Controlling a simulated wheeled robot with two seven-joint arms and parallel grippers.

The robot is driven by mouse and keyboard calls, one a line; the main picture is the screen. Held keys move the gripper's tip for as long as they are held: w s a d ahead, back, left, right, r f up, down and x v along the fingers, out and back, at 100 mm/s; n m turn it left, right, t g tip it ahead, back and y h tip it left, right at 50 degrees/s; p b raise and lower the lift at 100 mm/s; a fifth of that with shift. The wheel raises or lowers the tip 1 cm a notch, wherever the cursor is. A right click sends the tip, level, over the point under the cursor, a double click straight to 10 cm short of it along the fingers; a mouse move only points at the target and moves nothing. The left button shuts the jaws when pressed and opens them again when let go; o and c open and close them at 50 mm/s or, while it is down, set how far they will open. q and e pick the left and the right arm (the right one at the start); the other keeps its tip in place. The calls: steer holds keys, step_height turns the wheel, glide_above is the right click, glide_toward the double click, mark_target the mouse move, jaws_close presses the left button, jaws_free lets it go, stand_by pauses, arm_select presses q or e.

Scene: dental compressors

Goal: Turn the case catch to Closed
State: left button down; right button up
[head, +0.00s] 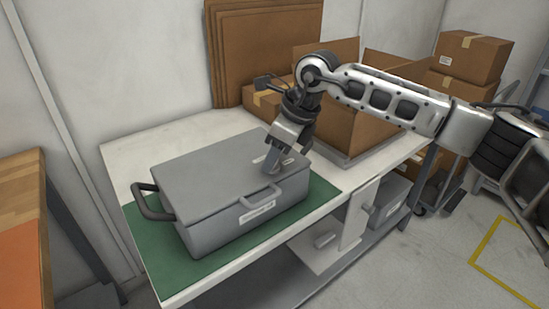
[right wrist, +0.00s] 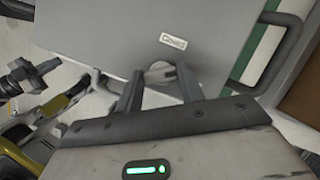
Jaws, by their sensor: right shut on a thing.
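The grey case (head: 190,173) lies with its lid down on the green mat (head: 155,258) on the table. My right gripper (head: 274,168) points down at the case's right end and covers the catch in the head view. In the right wrist view the case (right wrist: 95,30) fills the top, and the pale grey catch (right wrist: 160,72) sits between the two fingers of my right gripper (right wrist: 160,88), which is shut on it. A "Closed" label (right wrist: 173,41) is on the case just beyond the catch. The catch's exact angle is hard to tell.
A black handle (head: 150,205) sticks out at the case's left end. Cardboard boxes (head: 355,128) stand on the right of the table, and flat cardboard sheets (head: 255,40) lean on the wall behind. The white table (head: 135,160) has bare room behind the case.

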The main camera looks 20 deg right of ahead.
steer(key=n+g, duration=0.1)
steer(key=n, duration=0.2)
steer(key=shift+w+y, duration=0.15)
steer(key=shift+y, duration=0.25)
steer(key=n+g, duration=0.1)
steer(key=n, duration=0.1)
steer(key=shift+n, duration=0.3)
arm_select(q)
steer(key=shift+f+b, duration=0.15)
steer(key=shift+b, duration=0.15)
arm_select(e)
steer(key=n+g, duration=0.1)
steer(key=n, duration=0.2)
steer(key=n+g, duration=0.1)
steer(key=n, duration=0.1)
steer(key=shift+w+n, duration=0.2)
steer(key=shift+n, duration=0.2)
arm_select(q)
steer(key=shift+s+f, duration=0.1)
arm_select(e)
steer(key=o, duration=1)
steer(key=shift+r, duration=0.1)
